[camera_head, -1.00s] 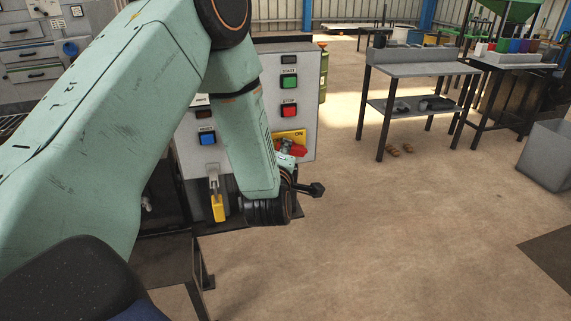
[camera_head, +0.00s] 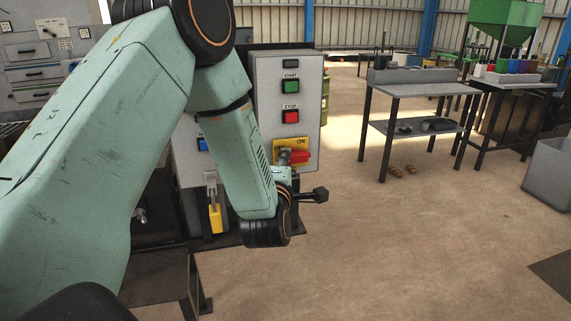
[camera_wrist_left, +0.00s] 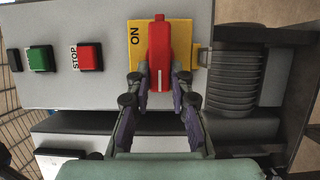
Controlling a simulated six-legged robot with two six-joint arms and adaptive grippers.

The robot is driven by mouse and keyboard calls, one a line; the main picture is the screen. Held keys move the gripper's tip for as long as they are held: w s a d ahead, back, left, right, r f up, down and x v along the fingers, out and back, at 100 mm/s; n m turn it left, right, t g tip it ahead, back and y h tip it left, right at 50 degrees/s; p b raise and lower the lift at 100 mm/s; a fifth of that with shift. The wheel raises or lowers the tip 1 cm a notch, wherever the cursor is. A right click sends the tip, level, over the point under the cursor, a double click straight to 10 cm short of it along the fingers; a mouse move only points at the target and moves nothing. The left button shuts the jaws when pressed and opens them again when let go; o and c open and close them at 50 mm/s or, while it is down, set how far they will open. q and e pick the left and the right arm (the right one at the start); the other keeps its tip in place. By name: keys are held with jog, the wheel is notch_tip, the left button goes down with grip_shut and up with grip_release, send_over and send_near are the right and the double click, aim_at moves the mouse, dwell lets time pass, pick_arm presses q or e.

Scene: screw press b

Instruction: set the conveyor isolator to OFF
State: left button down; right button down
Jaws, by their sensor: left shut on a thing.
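The conveyor isolator is a red handle (camera_head: 301,157) on a yellow plate (camera_head: 277,152) low on the grey control panel. The word ON shows above the handle in the head view. In the left wrist view the red handle (camera_wrist_left: 159,50) lies across the yellow plate (camera_wrist_left: 181,32), with ON beside it. My left gripper (camera_wrist_left: 160,93) is shut on the handle's near end, a finger on each side. In the head view its forearm covers part of the panel, and the fingers are mostly hidden. No OFF label can be seen. My right gripper is not in view.
Green START (camera_head: 290,86) and red STOP (camera_head: 291,116) buttons sit above the isolator. A yellow padlock (camera_head: 215,218) hangs left of my left wrist. A grey workbench (camera_head: 412,77) stands farther right, with open floor (camera_head: 400,240) in front.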

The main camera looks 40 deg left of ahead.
pick_arm(q)
jog(key=shift+s+f, duration=0.1)
jog(key=shift+f, duration=0.1)
jog(key=c, duration=1.5)
grip_release()
jog(key=shift+c, duration=0.2)
jog(key=shift+o, duration=1.4)
jog(key=shift+s+r, duration=0.15)
jog(key=shift+o, duration=0.3)
jog(key=v, duration=1.1)
jog(key=shift+s+d, duration=0.2)
jog(key=shift+s, duration=0.1)
